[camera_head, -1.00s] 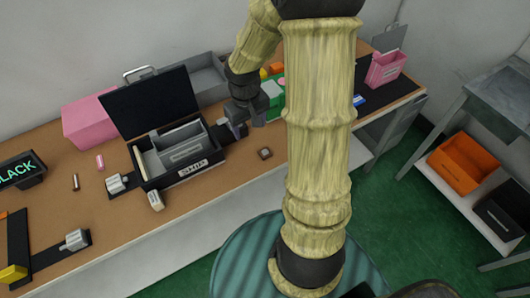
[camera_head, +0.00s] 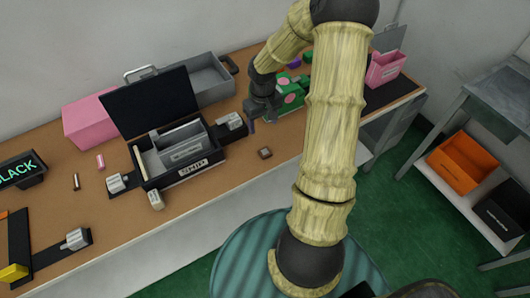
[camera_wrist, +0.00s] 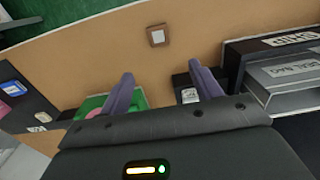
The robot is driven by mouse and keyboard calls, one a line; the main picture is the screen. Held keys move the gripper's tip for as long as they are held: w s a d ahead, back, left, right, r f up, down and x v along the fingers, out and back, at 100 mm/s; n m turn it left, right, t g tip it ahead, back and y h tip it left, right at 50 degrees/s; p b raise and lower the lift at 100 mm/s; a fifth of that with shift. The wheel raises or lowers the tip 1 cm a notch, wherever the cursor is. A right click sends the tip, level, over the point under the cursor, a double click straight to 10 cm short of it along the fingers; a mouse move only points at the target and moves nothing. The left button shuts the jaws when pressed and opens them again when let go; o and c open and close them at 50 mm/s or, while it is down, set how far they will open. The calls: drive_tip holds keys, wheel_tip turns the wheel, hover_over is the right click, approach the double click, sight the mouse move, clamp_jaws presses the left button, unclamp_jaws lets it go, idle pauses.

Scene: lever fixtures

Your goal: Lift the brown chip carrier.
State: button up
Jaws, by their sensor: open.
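The brown chip carrier (camera_head: 265,153) is a small square piece lying flat on the tabletop, right of the black SHIP box. It also shows in the wrist view (camera_wrist: 157,36), beyond my fingertips, with a pale square centre. My gripper (camera_head: 263,122) is above the table, behind the carrier and apart from it. In the wrist view my gripper (camera_wrist: 165,85) is open and empty, its two purple-grey fingers spread, with bare tabletop between them and the carrier.
The black SHIP box (camera_head: 183,182) with its lid up stands left of the carrier. A grey lever fixture (camera_head: 230,122) sits at its right side. A green case (camera_head: 290,97) is behind my gripper. The tabletop around the carrier (camera_head: 250,180) is clear.

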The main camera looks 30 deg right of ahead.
hover_over(264, 151)
drive_tip(key=f, duration=0.8)
drive_tip(key=shift+w+f, duration=0.3)
drive_tip(key=shift+f, duration=0.1)
drive_tip(key=f, duration=0.3)
drive_tip(key=f+p, duration=0.1)
drive_tip(key=f, duration=0.1)
drive_tip(key=shift+s, duration=0.25)
drive_tip(key=c, duration=1)
